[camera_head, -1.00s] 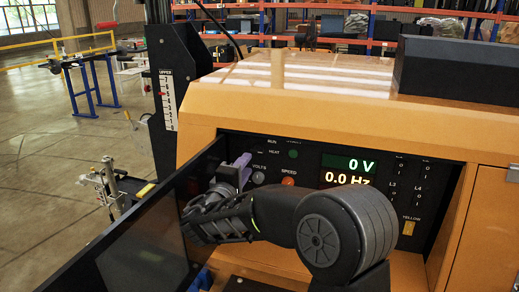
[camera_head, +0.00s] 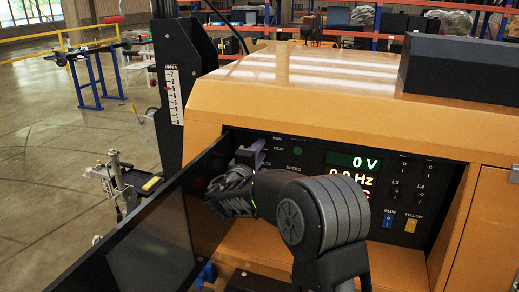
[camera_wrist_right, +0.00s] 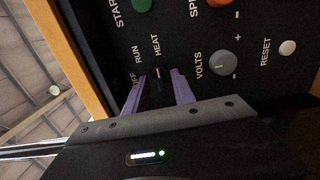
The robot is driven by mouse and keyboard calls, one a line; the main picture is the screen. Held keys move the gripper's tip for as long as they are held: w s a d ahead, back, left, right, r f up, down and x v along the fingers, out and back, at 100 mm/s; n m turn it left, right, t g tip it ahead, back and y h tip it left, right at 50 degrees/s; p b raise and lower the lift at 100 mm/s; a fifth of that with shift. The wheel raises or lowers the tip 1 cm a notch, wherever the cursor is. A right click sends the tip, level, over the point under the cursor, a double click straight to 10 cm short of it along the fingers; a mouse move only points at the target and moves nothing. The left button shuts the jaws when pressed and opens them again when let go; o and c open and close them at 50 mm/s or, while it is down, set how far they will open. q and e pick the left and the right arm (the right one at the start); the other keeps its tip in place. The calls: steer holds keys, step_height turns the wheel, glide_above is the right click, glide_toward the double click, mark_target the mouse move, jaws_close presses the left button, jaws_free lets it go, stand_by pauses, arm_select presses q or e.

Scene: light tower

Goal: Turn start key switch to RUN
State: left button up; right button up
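The start key switch (camera_wrist_right: 158,78) is a small dark knob on the black control panel, ringed by OFF, RUN and HEAT labels in the right wrist view. Its exact pointing direction is hard to tell. My right gripper (camera_wrist_right: 156,88) has its two purple fingers apart, one on each side of the switch, with visible gaps. In the head view my right gripper (camera_head: 245,156) is at the panel's upper left and hides the switch. My left gripper is not in view.
The open black door (camera_head: 150,235) stands close left of my right arm. The panel also holds a VOLTS knob (camera_wrist_right: 222,63), a RESET button (camera_wrist_right: 287,47), a green START light (camera_head: 297,151) and a display reading 0 V (camera_head: 352,161). The orange housing (camera_head: 300,90) frames the recess.

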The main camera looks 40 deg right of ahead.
steer(key=shift+w+d, duration=0.1)
steer(key=shift+c, duration=0.4)
jaws_close()
steer(key=shift+f+n+b, duration=0.1)
steer(key=shift+n+b, duration=1.1)
steer(key=shift+n, duration=3.2)
steer(key=shift+o, duration=0.4)
jaws_free()
